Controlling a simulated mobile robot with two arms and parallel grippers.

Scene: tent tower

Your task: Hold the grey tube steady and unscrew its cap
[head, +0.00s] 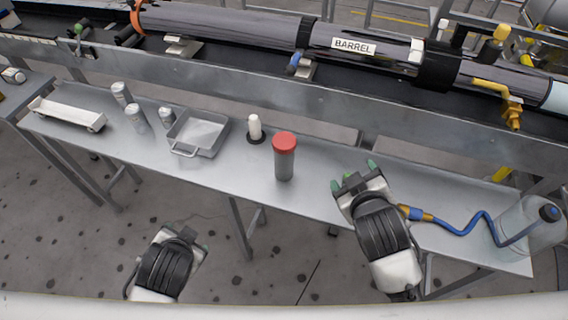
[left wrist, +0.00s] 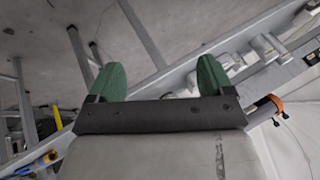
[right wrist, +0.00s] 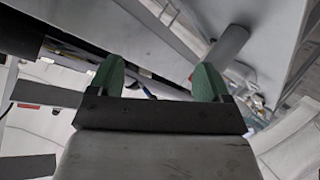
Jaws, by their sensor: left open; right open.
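The grey tube (head: 284,168) stands upright on the metal bench with its red cap (head: 285,141) on top. My right gripper (head: 354,176) is open and empty, to the right of the tube and apart from it. My left gripper (head: 187,238) is open and empty, in front of the bench's near edge, well left of the tube. Its green fingers (left wrist: 157,78) show in the left wrist view.
A white bottle on a dark base (head: 254,128) stands just left of the tube. Further left are a grey tray (head: 185,148), several metal cans (head: 137,118) and a long white holder (head: 66,114). A blue hose (head: 465,228) and a clear jug (head: 529,224) occupy the right end.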

